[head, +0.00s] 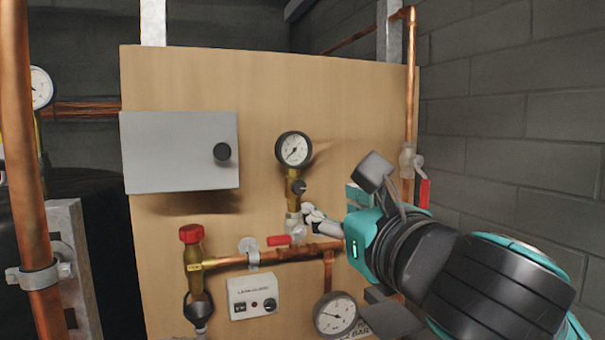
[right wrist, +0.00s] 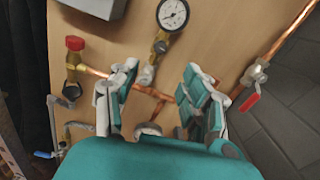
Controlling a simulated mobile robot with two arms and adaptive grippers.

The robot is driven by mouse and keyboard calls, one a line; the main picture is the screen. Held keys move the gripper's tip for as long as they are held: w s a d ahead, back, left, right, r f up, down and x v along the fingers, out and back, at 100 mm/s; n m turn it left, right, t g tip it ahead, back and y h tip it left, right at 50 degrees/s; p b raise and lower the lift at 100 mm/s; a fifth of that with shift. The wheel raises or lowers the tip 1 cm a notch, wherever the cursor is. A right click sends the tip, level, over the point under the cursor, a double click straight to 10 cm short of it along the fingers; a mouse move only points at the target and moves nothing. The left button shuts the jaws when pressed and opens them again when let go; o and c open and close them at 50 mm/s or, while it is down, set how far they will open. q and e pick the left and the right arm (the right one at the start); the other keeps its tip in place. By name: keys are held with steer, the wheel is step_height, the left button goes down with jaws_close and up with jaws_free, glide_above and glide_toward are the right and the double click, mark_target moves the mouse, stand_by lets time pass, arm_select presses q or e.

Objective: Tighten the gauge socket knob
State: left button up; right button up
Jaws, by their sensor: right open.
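The gauge (head: 293,149) is round with a white dial and a black rim, mounted on the wooden panel. Below it is a brass gauge socket (head: 292,173) with a small dark knob (head: 299,187) on its side. In the right wrist view, the gauge (right wrist: 172,14) and the knob (right wrist: 160,47) show beyond the fingers. My right gripper (head: 322,218) is open and empty, below and to the right of the knob, apart from it. Its two spread fingers show in the right wrist view (right wrist: 160,88). My left gripper is not in view.
A copper pipe (head: 228,261) with a red-handled valve (head: 280,240) runs below the socket. A red-capped valve (head: 192,234), a grey box (head: 180,165) and a lower gauge (head: 335,314) are on the panel. Another red-handled valve (head: 424,192) is at the right edge.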

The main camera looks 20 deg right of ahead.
mark_target(300, 187)
steer(key=w+p, duration=0.3)
steer(key=w, duration=0.9)
steer(key=shift+w+a, duration=0.15)
steer(key=shift+w, duration=0.05)
jaws_close()
